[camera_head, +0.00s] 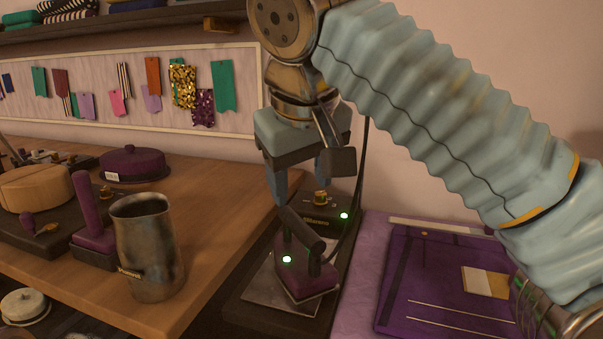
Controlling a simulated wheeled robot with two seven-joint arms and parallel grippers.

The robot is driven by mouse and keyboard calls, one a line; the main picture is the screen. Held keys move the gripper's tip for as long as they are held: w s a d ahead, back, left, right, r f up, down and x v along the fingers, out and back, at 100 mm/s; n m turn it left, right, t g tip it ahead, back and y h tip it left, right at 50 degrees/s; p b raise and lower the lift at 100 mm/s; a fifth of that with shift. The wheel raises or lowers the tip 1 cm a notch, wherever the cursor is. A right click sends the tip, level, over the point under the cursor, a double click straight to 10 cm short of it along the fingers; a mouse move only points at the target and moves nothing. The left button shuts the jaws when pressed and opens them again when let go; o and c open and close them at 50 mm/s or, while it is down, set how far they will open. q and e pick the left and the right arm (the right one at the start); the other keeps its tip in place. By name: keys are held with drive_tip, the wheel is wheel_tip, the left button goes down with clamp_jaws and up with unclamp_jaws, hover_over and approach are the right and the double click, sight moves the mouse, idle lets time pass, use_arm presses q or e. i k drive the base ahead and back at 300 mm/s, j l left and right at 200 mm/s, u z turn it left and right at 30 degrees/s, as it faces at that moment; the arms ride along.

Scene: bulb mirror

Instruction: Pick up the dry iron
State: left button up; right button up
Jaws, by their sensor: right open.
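The dry iron (300,272) is a small dark purple iron with a black bar handle and a lit green light. It rests on a metal plate on a dark base, between the wooden table and the purple mat. A cord rises from it. My right gripper (300,192) points down above and just behind the iron's handle, with its blue-grey fingers apart and nothing between them. In this view the left finger overlaps the area near the handle's upper end; I cannot tell whether they touch. My left gripper is not in view.
A dark box with a brass knob and green light (325,213) stands behind the iron. A metal pitcher (146,250) stands on the wooden table (215,215) to the left. A purple mat with a folder (440,275) lies right. Fabric tags hang on the wall.

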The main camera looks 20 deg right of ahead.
sight(295, 258)
drive_tip(key=k+j, duration=0.15)
drive_tip(key=k, duration=0.35)
drive_tip(key=k+j, duration=0.2)
drive_tip(key=k, duration=0.25)
